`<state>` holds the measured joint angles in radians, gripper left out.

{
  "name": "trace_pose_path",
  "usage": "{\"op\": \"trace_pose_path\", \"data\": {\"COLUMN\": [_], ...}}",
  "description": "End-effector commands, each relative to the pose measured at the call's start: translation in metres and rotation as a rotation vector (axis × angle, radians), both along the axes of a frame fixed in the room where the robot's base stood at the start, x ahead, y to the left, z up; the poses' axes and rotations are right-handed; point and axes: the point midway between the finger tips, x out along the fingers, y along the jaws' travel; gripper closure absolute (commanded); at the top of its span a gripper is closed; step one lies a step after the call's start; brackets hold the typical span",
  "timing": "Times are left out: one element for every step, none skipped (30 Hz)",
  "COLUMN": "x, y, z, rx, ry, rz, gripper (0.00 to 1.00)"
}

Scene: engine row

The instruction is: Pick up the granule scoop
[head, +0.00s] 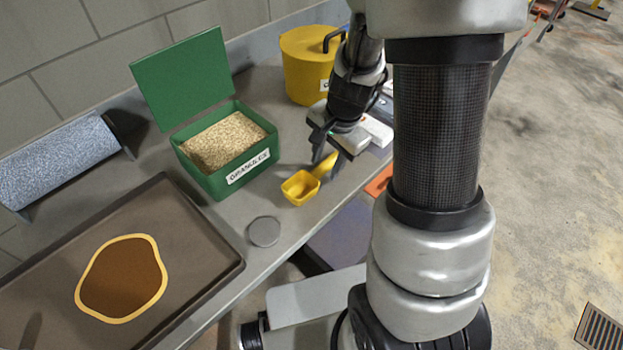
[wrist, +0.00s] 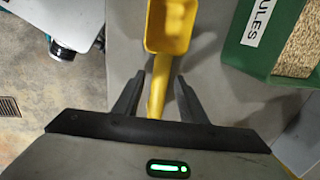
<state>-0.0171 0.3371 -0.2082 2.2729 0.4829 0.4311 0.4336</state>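The yellow granule scoop (head: 301,188) lies on the grey bench in front of the green granules box, its bowl toward the box side and its handle running up and right under my gripper (head: 322,150). In the wrist view the scoop bowl (wrist: 168,28) is at the top and the handle runs down between the two dark fingers of my gripper (wrist: 158,88). The fingers are open, one on each side of the handle, with gaps showing on both sides. The handle's far end is hidden behind the gripper body.
The open green granules box (head: 203,182) stands close behind the scoop. A yellow lidded bucket (head: 300,72) is farther back. A grey disc (head: 264,231) lies near the bench's front edge. A dark tray (head: 200,262) with a brown spill sits at left, before a blue-grey roll (head: 60,160).

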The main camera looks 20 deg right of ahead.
Motion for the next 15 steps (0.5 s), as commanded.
{"op": "trace_pose_path", "data": {"x": [-0.0001,-0.0002,-0.0002,-0.0002,-0.0002,-0.0002,-0.0002,-0.0001,-0.0002,-0.0002,-0.0002,-0.0001,-0.0001,-0.0001,0.0002], "y": [-0.0001,0.0000,0.0000,0.0000,0.0000,0.0000,0.0000,0.0001,0.0000,0.0000,0.0000,0.0000,0.0000,0.0001,0.0000], "z": [0.0001,0.0001,0.0001,0.0002,0.0001,0.0002,0.0002,0.0003,0.0003,0.0003,0.0003,0.0004,0.0009,0.0021,0.0051], "rx": [0.000,0.000,0.000,0.000,0.000,0.000,0.000,0.000,0.000,0.000,0.000,0.000,0.000,0.000,0.000], "ry": [0.000,0.000,0.000,0.000,0.000,0.000,0.000,0.000,0.000,0.000,0.000,0.000,0.000,0.000,-0.001], "rz": [0.000,0.000,0.000,0.000,0.000,0.000,0.000,0.000,0.000,0.000,0.000,0.000,0.000,0.000,0.000], "gripper": [0.72,0.77,0.84,0.89,0.94,1.00,1.00,1.00,1.00,1.00,1.00,1.00,1.00,1.00,1.00]}}
